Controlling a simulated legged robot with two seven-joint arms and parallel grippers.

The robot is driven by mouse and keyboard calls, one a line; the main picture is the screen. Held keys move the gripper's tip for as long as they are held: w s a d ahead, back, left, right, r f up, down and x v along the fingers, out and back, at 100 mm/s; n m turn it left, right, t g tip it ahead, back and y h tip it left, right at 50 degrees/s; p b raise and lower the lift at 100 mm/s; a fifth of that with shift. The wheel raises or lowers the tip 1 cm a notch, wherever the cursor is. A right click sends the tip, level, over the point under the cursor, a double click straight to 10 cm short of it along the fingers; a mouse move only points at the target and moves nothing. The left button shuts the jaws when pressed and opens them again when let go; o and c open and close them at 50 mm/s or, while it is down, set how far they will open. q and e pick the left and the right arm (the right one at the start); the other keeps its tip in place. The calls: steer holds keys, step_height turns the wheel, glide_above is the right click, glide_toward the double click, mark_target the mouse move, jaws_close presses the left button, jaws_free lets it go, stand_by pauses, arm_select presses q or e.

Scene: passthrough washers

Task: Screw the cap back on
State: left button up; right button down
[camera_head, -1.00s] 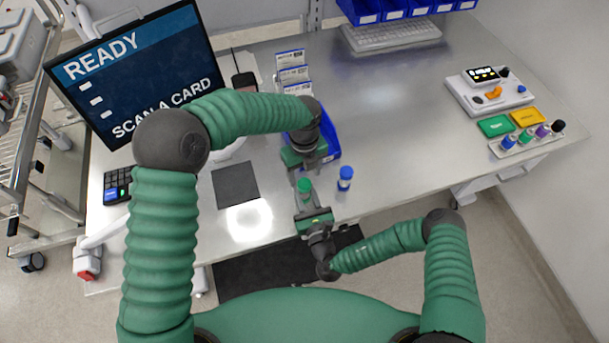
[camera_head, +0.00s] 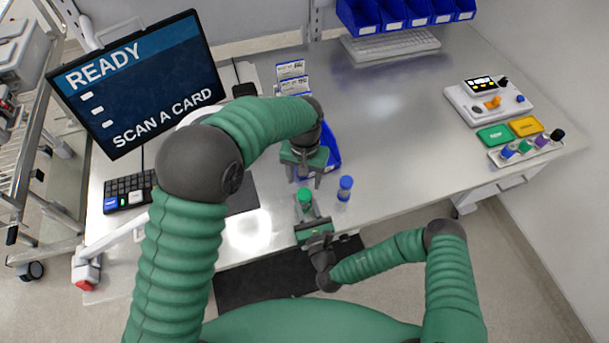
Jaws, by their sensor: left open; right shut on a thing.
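A vial with a green cap (camera_head: 304,195) is at the front edge of the bench, upright in my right gripper (camera_head: 306,219), which is shut on it below the cap. The cap sits at the top of the vial; I cannot tell how tightly it is seated. My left gripper (camera_head: 304,178) is open with its fingers pointing down, just above and behind the green cap, and holds nothing. A second vial with a blue cap (camera_head: 345,183) stands upright on the bench just to the right.
A blue bin (camera_head: 332,152) stands behind my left gripper. A monitor (camera_head: 140,85) and keypad (camera_head: 128,194) are at left. At right are a control box (camera_head: 487,103), green and yellow pads, and a rack (camera_head: 525,151) of coloured vials. The bench's middle right is clear.

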mark_target(305, 193)
arm_select(q)
steer(key=shift+r+n, duration=0.25)
steer(key=shift+n, duration=0.85)
arm_select(e)
steer(key=shift+f, duration=0.1)
arm_select(q)
steer(key=shift+f, duration=0.15)
step_height(305, 193, down, 8)
steer(key=shift+r, duration=0.1)
steer(key=shift+c, duration=0.5)
jaws_close()
steer(key=shift+d, duration=0.1)
